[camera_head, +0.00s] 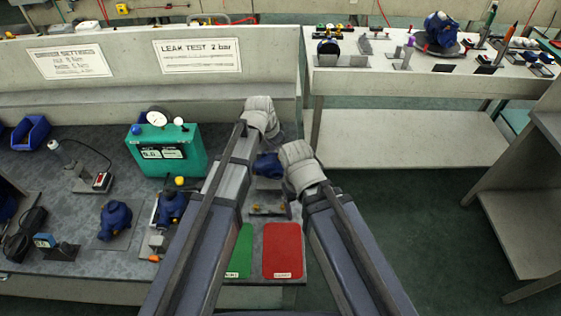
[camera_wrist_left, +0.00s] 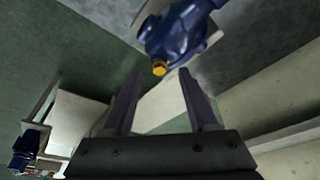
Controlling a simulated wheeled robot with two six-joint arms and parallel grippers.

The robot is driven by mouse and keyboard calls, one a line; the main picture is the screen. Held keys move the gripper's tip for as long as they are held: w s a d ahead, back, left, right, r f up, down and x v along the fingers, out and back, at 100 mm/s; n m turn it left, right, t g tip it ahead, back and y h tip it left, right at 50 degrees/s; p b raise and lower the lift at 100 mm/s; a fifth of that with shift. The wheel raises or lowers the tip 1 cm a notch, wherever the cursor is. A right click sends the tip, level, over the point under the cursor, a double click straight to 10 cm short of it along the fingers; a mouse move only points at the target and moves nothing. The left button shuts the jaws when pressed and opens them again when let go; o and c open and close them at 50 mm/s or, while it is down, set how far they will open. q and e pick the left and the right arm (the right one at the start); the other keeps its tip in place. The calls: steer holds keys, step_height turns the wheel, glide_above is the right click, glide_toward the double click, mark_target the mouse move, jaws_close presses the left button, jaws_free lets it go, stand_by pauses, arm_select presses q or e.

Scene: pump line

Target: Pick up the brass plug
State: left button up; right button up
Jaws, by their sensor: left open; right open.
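The brass plug (camera_wrist_left: 160,68) is a small yellow-gold cap on a dark blue pump body (camera_wrist_left: 180,32) in the left wrist view. My left gripper (camera_wrist_left: 160,73) is open, its two fingers on either side of the plug in the picture; I cannot tell how far apart they are in depth. In the head view a blue pump body (camera_head: 268,166) shows between my two arms; its plug is hidden there. My right gripper (camera_head: 291,196) is open beside the bench's right end, mostly hidden under its wrist.
A small tray (camera_head: 268,211) with tiny brass-coloured bits lies near a green mat (camera_head: 240,252) and a red mat (camera_head: 282,250). A teal gauge box (camera_head: 178,158) and more blue pumps (camera_head: 115,218) stand to the left. A second bench (camera_head: 400,82) is behind on the right.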

arm_select(q)
steer(key=shift+w+d+f+b, duration=0.15)
steer(key=shift+f+b, duration=0.15)
steer(key=shift+f, duration=0.4)
steer(key=shift+r, duration=0.1)
jaws_close()
